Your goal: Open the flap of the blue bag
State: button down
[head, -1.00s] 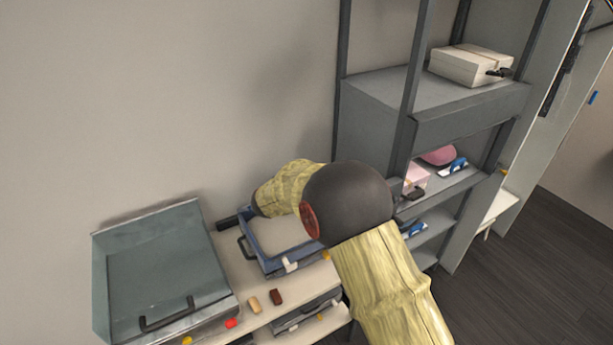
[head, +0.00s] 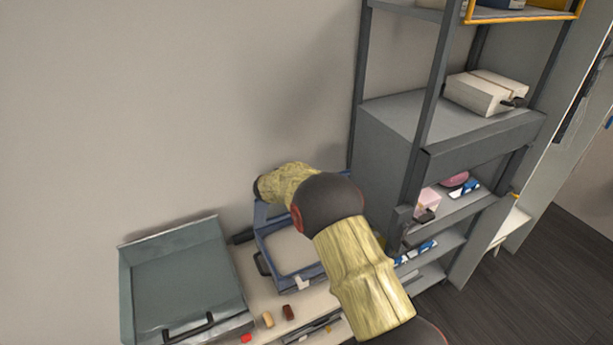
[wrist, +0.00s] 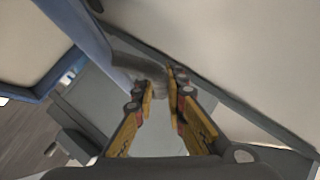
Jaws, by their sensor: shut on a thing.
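The blue bag (head: 260,242) sits on the white shelf against the wall, with a pale inside panel and a dark side handle. Its blue flap (head: 262,215) stands raised at the back in the head view, partly hidden by my arm. In the wrist view a blue edge (wrist: 82,25) with a pale panel runs at upper left. My gripper (wrist: 155,85) is shut on a grey curved piece close to that edge, seemingly the flap's handle. In the head view my arm hides the fingers.
A grey-green open case (head: 185,285) stands left of the bag. Small red, tan (head: 268,319) and brown (head: 288,312) blocks lie in front. A tall grey rack (head: 400,130) with white boxes (head: 485,92) stands close on the right.

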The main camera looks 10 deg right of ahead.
jog(key=shift+w+a+r, duration=0.25)
jog(key=shift+w+r, duration=0.1)
jog(key=shift+w, duration=0.35)
jog(key=c, duration=2.1)
grip_release()
jog(key=shift+c, duration=0.2)
jog(key=shift+o, duration=0.3)
jog(key=shift+s, duration=0.1)
jog(key=shift+f, duration=0.1)
jog(key=v, duration=1.2)
